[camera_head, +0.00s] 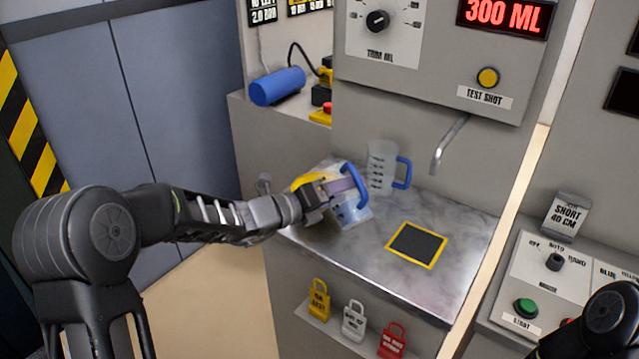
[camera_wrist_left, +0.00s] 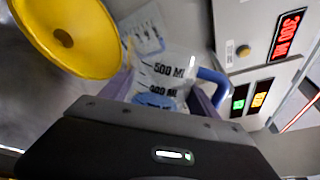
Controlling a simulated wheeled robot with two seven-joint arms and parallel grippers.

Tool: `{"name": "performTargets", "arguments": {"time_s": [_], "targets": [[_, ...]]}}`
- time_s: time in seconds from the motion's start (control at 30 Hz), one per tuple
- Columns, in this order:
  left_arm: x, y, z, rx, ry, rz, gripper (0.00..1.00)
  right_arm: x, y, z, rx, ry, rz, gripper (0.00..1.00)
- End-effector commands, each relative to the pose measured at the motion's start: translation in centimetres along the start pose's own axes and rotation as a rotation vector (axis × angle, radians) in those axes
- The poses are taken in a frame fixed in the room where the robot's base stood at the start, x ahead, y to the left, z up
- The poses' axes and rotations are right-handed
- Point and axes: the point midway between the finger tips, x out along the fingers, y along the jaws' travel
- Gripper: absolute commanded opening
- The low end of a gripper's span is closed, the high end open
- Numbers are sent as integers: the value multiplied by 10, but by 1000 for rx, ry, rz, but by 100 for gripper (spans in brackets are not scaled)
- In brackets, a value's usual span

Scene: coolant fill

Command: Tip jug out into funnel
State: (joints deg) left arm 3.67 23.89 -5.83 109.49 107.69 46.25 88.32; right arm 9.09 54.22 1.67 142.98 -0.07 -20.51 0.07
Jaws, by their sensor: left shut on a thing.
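My left gripper (camera_head: 343,187) is shut on a clear jug (camera_head: 352,211) with a blue handle, at the left part of the metal counter. The jug looks tilted in the head view, and my gripper hides part of it. In the left wrist view, the held jug (camera_wrist_left: 165,72) shows dark ML marks and bluish liquid low down. The yellow funnel (camera_head: 309,179) is partly hidden behind my gripper; in the left wrist view its wide bowl (camera_wrist_left: 65,35) and dark centre hole lie left of the jug. I see no stream of liquid. My right gripper is out of view.
A second clear jug (camera_head: 382,166) with a blue handle stands on the counter (camera_head: 345,262) behind the held one. A spout (camera_head: 450,145) hangs at the right, near a black pad (camera_head: 417,245) with a yellow border. The counter's front right is clear. The display (camera_head: 503,15) reads 300 ML.

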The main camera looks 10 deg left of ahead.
Motion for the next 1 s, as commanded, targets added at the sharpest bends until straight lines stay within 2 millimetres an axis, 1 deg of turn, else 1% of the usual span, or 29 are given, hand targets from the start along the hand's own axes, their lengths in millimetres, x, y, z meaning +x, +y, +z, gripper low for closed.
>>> {"name": "performTargets", "arguments": {"time_s": [0.03,0.53,1.0], "targets": [[-1,-5,4,-12,0,-2,6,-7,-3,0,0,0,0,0],[-1,-11,10,-134,21,-1,6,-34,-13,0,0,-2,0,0],[0,-4,10,-249,38,-2,6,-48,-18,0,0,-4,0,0]]}}
